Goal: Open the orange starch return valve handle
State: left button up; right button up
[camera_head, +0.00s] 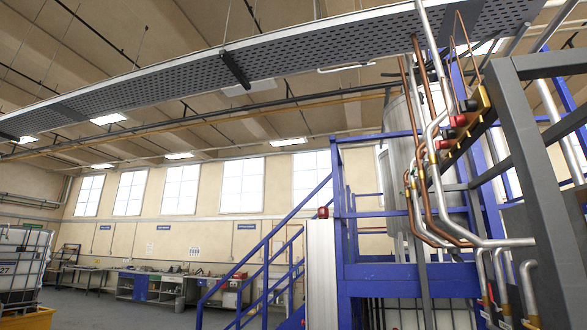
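Neither of my grippers is in view. On the right, a cluster of silver and copper pipes (421,150) runs down beside a large steel tank (402,135). Small red fittings (458,121) sit on a slanted yellowish bar near the upper right of these pipes. Small brass-coloured fittings also show on the lower pipes at the right edge. I cannot tell which fitting, if any, is the orange starch return valve handle.
A blue-railed staircase (266,270) and blue platform frame (410,280) stand before the tank. A grey steel frame (537,160) stands close at right. A perforated tray (290,52) hangs overhead. A caged white container (22,265) is at left. Floor between is open.

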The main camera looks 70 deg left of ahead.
aim_at(424, 152)
jog(key=k+u, duration=0.1)
jog(key=u, duration=1.2)
